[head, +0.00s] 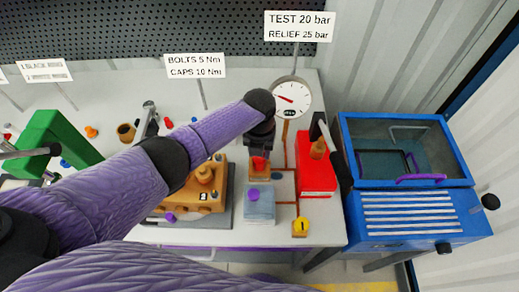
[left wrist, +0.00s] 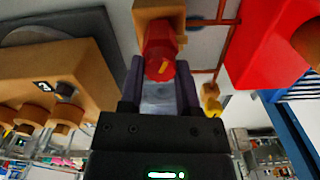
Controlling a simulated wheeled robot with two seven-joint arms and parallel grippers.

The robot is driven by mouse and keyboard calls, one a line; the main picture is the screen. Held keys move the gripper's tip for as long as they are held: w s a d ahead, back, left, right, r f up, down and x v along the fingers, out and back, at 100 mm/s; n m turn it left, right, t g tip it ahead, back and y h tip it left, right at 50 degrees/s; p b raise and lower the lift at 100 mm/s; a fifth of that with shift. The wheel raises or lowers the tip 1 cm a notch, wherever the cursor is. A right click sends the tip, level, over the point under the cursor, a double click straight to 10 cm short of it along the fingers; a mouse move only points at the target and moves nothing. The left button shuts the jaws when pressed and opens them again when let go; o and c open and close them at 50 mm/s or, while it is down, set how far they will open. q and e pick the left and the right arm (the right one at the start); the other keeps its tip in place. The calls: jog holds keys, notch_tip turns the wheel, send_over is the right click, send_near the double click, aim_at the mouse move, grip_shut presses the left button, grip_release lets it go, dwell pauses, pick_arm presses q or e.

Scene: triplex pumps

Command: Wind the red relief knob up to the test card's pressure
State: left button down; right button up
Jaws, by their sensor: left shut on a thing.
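The red relief knob (head: 259,163) sits on an orange block (head: 260,174) at the middle of the bench; the knob also shows in the left wrist view (left wrist: 160,52) with a yellow mark on its face. My left gripper (head: 261,148) reaches it from above and is shut on it, one finger on each side in the left wrist view (left wrist: 159,80). The test card (head: 299,26) reads TEST 20 bar, RELIEF 25 bar. The round white gauge (head: 291,98) has a red needle pointing up-left; its numbers are too small to read. My right gripper is not in view.
A red unit (head: 317,172) with a dark lever stands right of the knob. A grey-blue block with a purple top (head: 259,204) and a yellow tag (head: 300,226) are in front. An orange pump body (head: 210,192) lies left, and a blue tank (head: 405,216) stands right.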

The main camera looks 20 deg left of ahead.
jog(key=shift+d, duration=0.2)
pick_arm(q)
jog(key=shift+c, duration=1.5)
grip_release()
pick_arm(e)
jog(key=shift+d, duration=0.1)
pick_arm(q)
jog(key=shift+r, duration=0.1)
notch_tip(320, 180, up, 9)
jog(key=p, duration=0.3)
jog(key=shift+r, duration=0.35)
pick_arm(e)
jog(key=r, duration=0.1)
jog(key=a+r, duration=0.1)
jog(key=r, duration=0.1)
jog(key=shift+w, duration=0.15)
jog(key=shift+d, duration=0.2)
